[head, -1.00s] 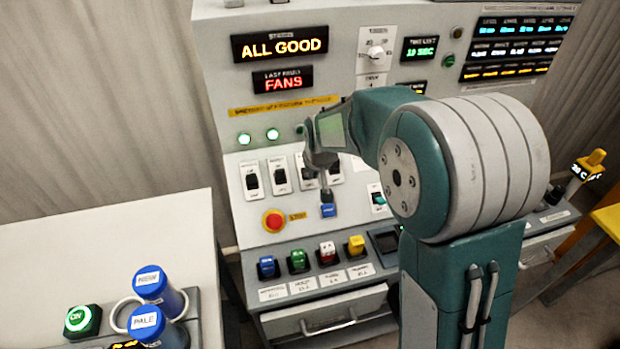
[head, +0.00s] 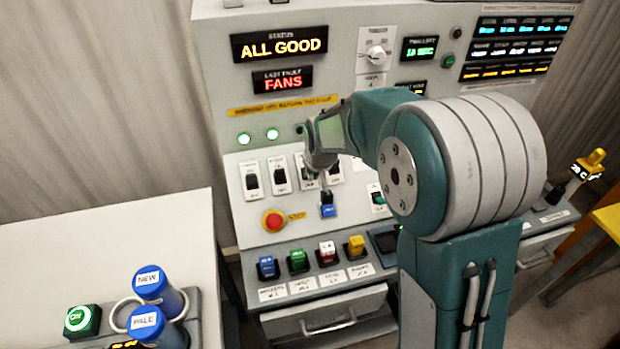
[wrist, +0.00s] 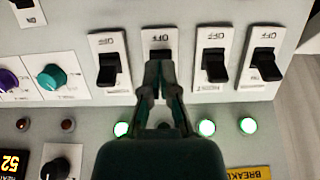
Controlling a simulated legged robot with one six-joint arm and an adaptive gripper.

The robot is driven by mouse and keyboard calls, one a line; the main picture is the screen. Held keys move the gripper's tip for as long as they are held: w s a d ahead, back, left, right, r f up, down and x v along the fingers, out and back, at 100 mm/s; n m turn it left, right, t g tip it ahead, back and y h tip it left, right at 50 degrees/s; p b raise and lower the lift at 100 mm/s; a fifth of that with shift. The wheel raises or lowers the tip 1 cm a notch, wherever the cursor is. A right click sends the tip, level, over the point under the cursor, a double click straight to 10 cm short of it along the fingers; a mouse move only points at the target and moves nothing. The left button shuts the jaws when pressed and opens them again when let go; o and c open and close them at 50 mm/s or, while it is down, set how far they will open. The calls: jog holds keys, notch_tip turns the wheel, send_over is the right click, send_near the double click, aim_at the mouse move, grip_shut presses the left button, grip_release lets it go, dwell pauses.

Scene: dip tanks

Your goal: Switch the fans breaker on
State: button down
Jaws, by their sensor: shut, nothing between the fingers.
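A row of several black breaker switches on white plates sits on the sloped panel. My gripper (wrist: 158,68) is shut and empty, with its tips in front of one of them (wrist: 159,41); I take this as the fans breaker, though its name is hidden. Part of its black lever shows near the OFF mark. The fingers hide the rest, and I cannot tell whether they touch it. The lamp (wrist: 165,126) by this breaker looks dark, while its neighbours glow green. In the head view my gripper (head: 322,177) partly covers this breaker. The status display (head: 283,44) reads ALL GOOD; the last fault display (head: 283,80) reads FANS.
Neighbouring breakers (wrist: 110,66) (wrist: 214,66) stand close on both sides. A red stop button (head: 274,221) and a blue-capped piece (head: 328,211) are lower on the panel. Coloured buttons (head: 298,260) line the ledge. Two blue-topped cups (head: 150,282) stand at lower left.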

jog(key=shift+f, duration=1.65)
jog(key=shift+w+a+r, duration=0.15)
jog(key=shift+w+r, duration=0.1)
jog(key=shift+w, duration=0.6)
dwell(0.4)
jog(key=shift+w+r, duration=0.3)
jog(key=shift+w, duration=0.3)
jog(key=shift+s, duration=0.5)
jog(key=shift+s+d+r, duration=0.15)
jog(key=shift+s+r, duration=0.3)
jog(key=shift+s, duration=0.2)
jog(key=shift+s+d+r, duration=0.1)
jog(key=shift+s+r, duration=0.35)
jog(key=shift+s, duration=0.2)
